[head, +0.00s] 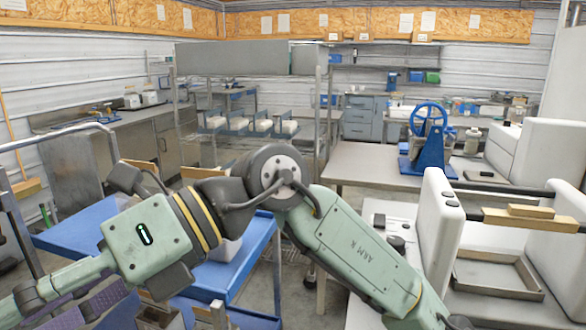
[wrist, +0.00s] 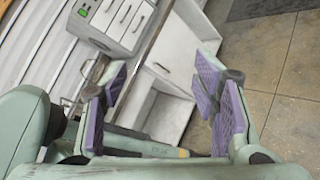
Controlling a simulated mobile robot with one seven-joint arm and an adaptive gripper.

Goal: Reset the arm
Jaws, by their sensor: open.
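My arm spans the lower half of the head view, bent at the elbow, with its pale green links reaching from the lower right to the lower left. My gripper (head: 72,312) is at the lower left edge of the head view, partly cut off by the frame. In the wrist view my gripper (wrist: 165,105) shows two purple-padded fingers spread wide apart. Nothing is between them. Behind them are a cabinet with an open white compartment (wrist: 165,100) and bare floor.
A blue cart (head: 235,265) stands behind and below my arm. A table with a blue wheeled device (head: 428,140) is right of centre. White machines (head: 545,160) with a metal tray (head: 497,275) stand at the right. A metal rail (head: 60,132) is at the left.

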